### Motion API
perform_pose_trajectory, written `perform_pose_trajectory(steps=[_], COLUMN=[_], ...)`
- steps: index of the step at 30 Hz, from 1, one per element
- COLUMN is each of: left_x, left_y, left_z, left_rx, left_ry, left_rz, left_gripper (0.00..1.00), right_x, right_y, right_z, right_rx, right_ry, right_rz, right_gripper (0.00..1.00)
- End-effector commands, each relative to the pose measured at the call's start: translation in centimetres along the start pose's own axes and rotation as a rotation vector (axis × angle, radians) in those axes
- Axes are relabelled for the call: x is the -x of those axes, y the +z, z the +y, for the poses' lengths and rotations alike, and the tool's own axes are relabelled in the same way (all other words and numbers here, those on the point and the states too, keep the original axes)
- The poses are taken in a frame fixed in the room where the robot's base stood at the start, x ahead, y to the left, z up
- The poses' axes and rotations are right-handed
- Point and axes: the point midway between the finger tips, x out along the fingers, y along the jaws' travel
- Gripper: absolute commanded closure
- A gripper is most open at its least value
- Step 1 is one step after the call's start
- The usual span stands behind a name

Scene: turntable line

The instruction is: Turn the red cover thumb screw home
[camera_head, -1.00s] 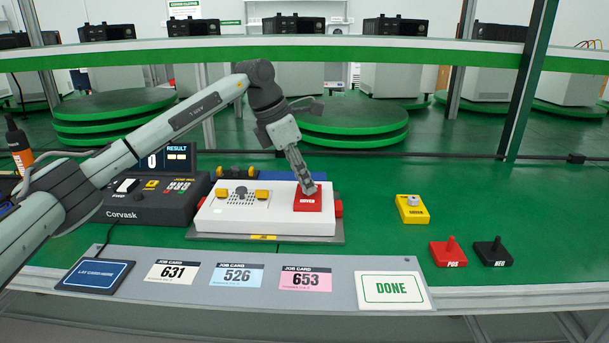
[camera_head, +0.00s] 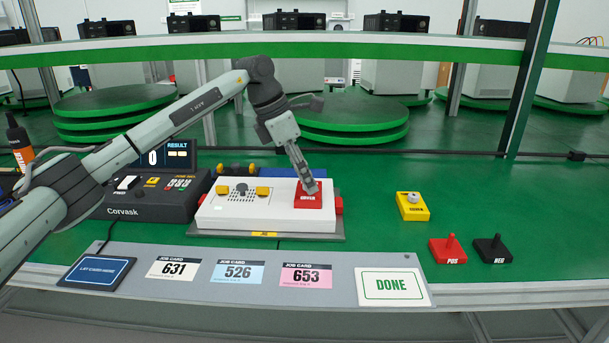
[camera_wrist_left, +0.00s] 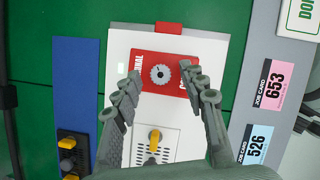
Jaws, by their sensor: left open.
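The red cover (camera_head: 309,202) lies on the right end of the white unit (camera_head: 222,221). Its round grey thumb screw (camera_wrist_left: 160,73) shows in the left wrist view, near the middle of the cover (camera_wrist_left: 153,57). My left gripper (camera_head: 312,187) points down over the cover and hides the screw in the head view. In the left wrist view its two fingers (camera_wrist_left: 161,80) are apart, one on each side of the screw, with a gap visible around it. I cannot tell how high the tips are above the cover. My right gripper is out of view.
A yellow cover (camera_head: 412,207), a red POS piece (camera_head: 447,253) and a black NEG piece (camera_head: 492,253) lie on the green bench to the right. A Corvask tester (camera_head: 145,205) stands left. Job cards and a DONE card (camera_head: 392,287) lie along the front.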

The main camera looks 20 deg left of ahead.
Motion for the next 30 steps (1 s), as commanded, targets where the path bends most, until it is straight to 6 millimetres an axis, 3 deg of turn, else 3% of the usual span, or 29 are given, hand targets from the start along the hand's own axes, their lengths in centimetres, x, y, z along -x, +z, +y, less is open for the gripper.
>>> perform_pose_trajectory(steps=[8, 21, 30], left_x=[1.2, 9.9, 12.0], left_y=[0.0, 0.0, 0.0], left_z=[0.0, 0.1, 0.0], left_rx=[0.000, 0.001, 0.000], left_ry=[0.001, 0.002, 0.000], left_rz=[0.000, -0.002, 0.001], left_gripper=[0.58, 0.58, 0.58], right_x=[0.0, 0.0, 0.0], right_y=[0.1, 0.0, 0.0], right_z=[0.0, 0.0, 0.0], right_rx=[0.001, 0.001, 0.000], right_ry=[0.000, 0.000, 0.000], right_rz=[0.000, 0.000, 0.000], right_gripper=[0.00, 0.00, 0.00])
